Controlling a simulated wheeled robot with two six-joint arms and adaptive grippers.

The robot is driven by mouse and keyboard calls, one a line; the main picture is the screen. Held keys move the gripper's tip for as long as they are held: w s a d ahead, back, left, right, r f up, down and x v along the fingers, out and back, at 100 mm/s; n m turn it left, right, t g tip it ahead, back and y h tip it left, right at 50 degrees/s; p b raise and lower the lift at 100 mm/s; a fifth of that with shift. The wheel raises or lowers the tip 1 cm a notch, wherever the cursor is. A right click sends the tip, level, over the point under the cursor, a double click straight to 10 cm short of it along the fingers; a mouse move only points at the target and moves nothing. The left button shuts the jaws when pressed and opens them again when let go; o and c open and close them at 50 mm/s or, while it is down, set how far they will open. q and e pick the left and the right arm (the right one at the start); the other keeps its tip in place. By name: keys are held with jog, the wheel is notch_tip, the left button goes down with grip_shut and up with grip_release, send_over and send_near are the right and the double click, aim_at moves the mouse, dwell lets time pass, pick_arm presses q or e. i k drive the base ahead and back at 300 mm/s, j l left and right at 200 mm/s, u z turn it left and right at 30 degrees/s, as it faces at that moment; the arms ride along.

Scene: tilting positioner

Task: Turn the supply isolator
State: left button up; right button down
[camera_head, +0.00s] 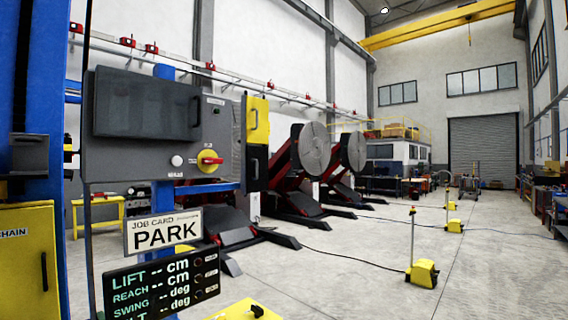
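The supply isolator (210,161) is a red rotary handle on a round yellow plate, on the lower right of the grey control cabinet front (130,165). Its red handle lies about level, pointing right. Small lettering above it is too small to read. A white round button (176,160) sits to its left. Neither of my grippers shows in the head view, so nothing of mine is seen touching the isolator.
Below the cabinet hang a "PARK" job card (163,232) and a dark readout panel (163,285). A yellow cabinet (28,265) stands left. Tilting positioners (314,148) stand behind. A yellow-based post (422,272) stands right, with cables on the otherwise open floor.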

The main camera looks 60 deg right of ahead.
aim_at(208, 161)
jog(key=z, duration=1.5)
